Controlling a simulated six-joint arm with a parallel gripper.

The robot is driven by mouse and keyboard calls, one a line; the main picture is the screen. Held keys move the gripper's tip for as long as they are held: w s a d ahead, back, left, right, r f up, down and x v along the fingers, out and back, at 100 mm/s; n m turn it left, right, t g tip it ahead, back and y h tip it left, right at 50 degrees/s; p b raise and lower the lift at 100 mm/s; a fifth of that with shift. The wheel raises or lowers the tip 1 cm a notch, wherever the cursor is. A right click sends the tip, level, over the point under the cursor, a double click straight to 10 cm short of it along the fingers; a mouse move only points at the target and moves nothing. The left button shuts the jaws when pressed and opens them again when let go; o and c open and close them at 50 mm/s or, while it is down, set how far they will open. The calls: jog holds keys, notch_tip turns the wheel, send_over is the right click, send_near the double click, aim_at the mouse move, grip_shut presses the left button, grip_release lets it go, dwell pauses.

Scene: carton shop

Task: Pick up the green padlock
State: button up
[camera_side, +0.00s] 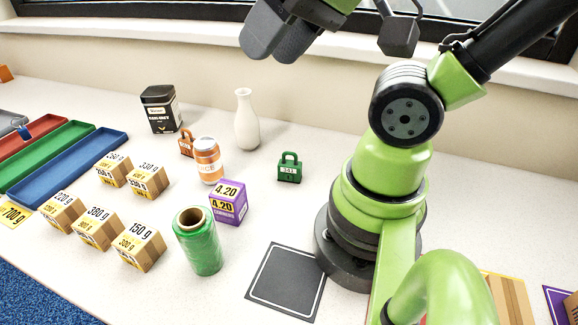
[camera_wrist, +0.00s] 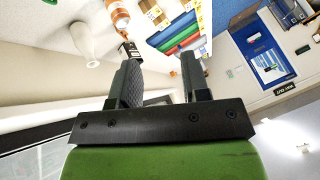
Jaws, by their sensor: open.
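The green padlock (camera_side: 289,169) stands upright on the white table in the side view, its shackle on top and pale digits on its front. It is to the right of a white vase and left of my arm's base. I cannot make it out in the wrist view. My gripper (camera_side: 279,50) is high at the top of the side view, well above and apart from the padlock. In the wrist view its two dark fingers (camera_wrist: 158,62) are spread apart with nothing between them.
A white vase (camera_side: 246,120), an orange padlock (camera_side: 186,143), an orange-labelled jar (camera_side: 208,162) and a black tin (camera_side: 160,109) stand left of the padlock. A purple box (camera_side: 228,203), green roll (camera_side: 199,243) and dark mat (camera_side: 286,283) are nearer. Several weight-marked cartons and coloured trays lie left.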

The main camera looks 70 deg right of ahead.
jog(key=o, duration=0.3)
